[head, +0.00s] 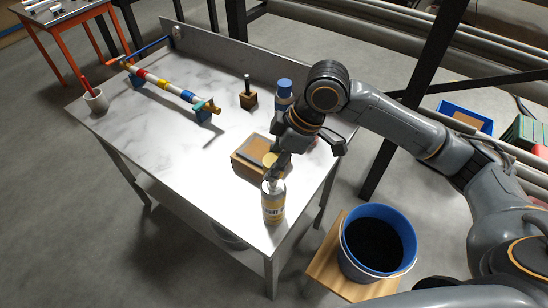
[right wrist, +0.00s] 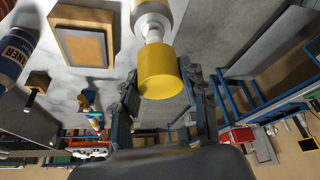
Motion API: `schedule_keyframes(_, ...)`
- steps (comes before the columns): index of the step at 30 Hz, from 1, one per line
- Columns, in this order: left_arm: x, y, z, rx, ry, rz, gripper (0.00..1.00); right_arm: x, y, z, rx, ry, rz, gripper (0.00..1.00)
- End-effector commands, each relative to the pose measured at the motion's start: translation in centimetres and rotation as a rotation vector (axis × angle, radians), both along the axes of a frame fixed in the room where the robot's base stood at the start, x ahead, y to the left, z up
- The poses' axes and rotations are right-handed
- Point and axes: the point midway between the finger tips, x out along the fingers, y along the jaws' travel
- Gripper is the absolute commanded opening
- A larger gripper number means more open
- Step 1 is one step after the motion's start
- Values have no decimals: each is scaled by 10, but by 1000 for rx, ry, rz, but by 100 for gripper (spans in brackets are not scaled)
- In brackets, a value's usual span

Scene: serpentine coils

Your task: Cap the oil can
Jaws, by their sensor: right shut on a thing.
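The oil can (head: 273,204) is a pale bottle with a yellow band and a printed label. It stands upright near the table's front right corner. My right gripper (head: 278,166) is above it, shut on the yellow cap (right wrist: 162,76). In the right wrist view the cap sits between the two fingers, in line with the can's pale neck (right wrist: 153,32). The cap's edge overlaps the neck in that view, so I cannot tell if it is seated or just above. The can's body is cut off at the top there. My left gripper is not in view.
A wooden block with a grey top (head: 246,164) lies just behind the can. A blue-capped can (head: 284,89) and a small wooden holder (head: 248,99) stand farther back. A striped rod (head: 165,85) on blue supports is at left. A blue bucket (head: 346,256) stands right of the table.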

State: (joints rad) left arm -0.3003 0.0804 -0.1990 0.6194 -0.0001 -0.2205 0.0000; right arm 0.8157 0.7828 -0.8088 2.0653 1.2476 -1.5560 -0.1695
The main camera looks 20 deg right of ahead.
Motion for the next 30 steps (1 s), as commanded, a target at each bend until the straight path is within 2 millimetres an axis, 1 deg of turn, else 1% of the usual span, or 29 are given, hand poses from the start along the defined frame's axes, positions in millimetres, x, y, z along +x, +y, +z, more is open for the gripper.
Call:
schedule_keyframes(11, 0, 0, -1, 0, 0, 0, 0, 0, 0, -2, -1, 1, -1, 30)
schedule_keyframes(25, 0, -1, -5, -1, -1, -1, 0, 0, 0, -19, 0, 1, -2, 30)
schedule_keyframes(30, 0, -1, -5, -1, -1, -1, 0, 0, 0, -20, 0, 0, -1, 30)
